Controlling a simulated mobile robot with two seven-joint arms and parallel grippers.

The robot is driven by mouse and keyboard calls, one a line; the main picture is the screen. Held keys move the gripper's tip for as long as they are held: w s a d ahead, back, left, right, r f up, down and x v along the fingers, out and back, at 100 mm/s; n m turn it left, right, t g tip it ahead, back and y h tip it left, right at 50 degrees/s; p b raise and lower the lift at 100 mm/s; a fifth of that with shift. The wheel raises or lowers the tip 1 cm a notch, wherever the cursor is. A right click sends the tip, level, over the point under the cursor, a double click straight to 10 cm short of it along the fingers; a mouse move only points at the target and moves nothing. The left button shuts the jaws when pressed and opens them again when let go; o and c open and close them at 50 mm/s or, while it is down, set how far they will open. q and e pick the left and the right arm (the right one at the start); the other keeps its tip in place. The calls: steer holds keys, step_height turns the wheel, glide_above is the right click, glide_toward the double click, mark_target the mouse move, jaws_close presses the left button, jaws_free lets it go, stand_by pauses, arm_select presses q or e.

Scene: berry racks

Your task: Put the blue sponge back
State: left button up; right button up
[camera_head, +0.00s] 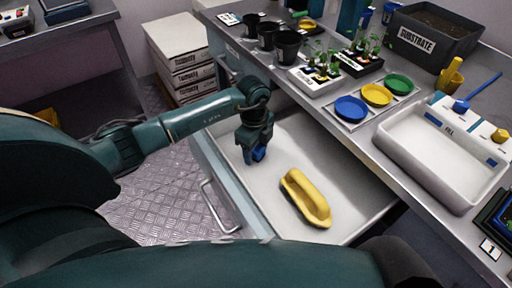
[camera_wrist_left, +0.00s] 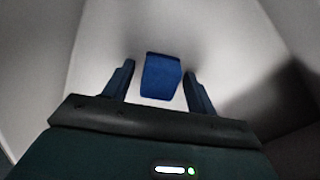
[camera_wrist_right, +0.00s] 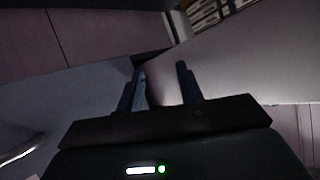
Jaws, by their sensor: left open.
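The blue sponge (camera_wrist_left: 161,76) lies on the pale drawer floor in the left wrist view, between and just beyond my left fingertips. A gap shows on each side of it. My left gripper (camera_head: 256,156) is open, pointing down inside the open drawer (camera_head: 342,188); it partly hides the sponge in the head view. A yellow, curved object (camera_head: 306,198) lies in the drawer, right of my left gripper. My right gripper (camera_wrist_right: 162,68) is open in the right wrist view, with no object visibly held; its fingers do not show in the head view.
The worktop above the drawer holds a white tray (camera_head: 396,153), coloured dishes (camera_head: 351,108), black pots (camera_head: 287,46) and a substrate box (camera_head: 430,38). White boxes (camera_head: 189,75) are stacked on the floor behind. The drawer floor around the yellow object is clear.

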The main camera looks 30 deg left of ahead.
arm_select(q)
step_height(320, 180, up, 12)
steer(key=shift+a+r, duration=0.2)
stand_by(0.7)
